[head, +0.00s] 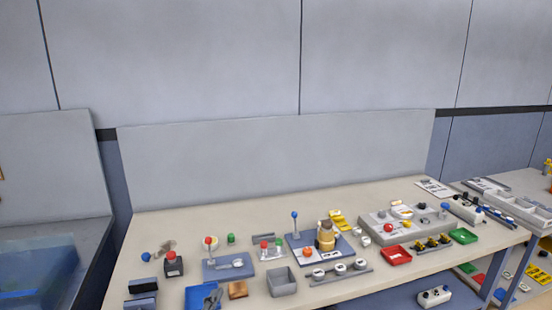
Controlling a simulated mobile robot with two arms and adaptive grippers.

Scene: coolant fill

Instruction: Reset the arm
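Neither of my grippers is in the head view, and no part of my arms can be made out. The workbench (200,197) fills the lower middle of the view. On it a tan and brown bottle-like part (326,236) stands on a blue base plate (299,243). A lever with a blue knob (295,215) rises from the same plate. A lever with a red knob (208,241) stands on another blue plate (236,269) to the left.
A red emergency button (172,258), a grey open box (281,281), a red tray (397,255) and a green tray (463,236) stand on the bench. A grey panel (270,160) backs it. A bluish tank (35,270) is at left. The back left of the bench is clear.

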